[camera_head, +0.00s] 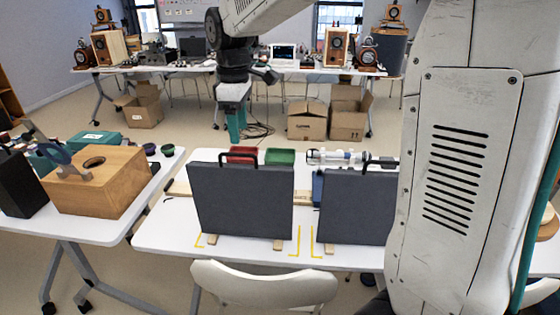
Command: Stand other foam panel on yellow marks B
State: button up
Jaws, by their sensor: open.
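Two dark grey foam panels stand upright on the white table, the left panel (243,203) and the right panel (354,208). Each has a black handle on its top edge and wooden feet below. Yellow corner marks (296,241) lie by the left panel's base, and another yellow mark (315,243) lies at the right panel's left end. I cannot read any letter on them. My white arm hides the right panel's right end. My gripper (236,138), with teal fingers, is open and empty, above and beyond the left panel, apart from both panels.
Red (242,154) and green (280,156) bins sit behind the panels. A wooden box (97,182) stands on the left table. A white chair (264,284) is in front. Cardboard boxes (306,120) stand on the floor behind. Open floor lies between the tables.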

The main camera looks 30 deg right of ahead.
jog(key=s+d+f+m+t, duration=0.1)
jog(key=s+m, duration=0.9)
jog(key=s, duration=2)
jog(key=shift+d+f+m, duration=0.4)
jog(key=shift+d+f, duration=0.2)
jog(key=shift+d, duration=0.45)
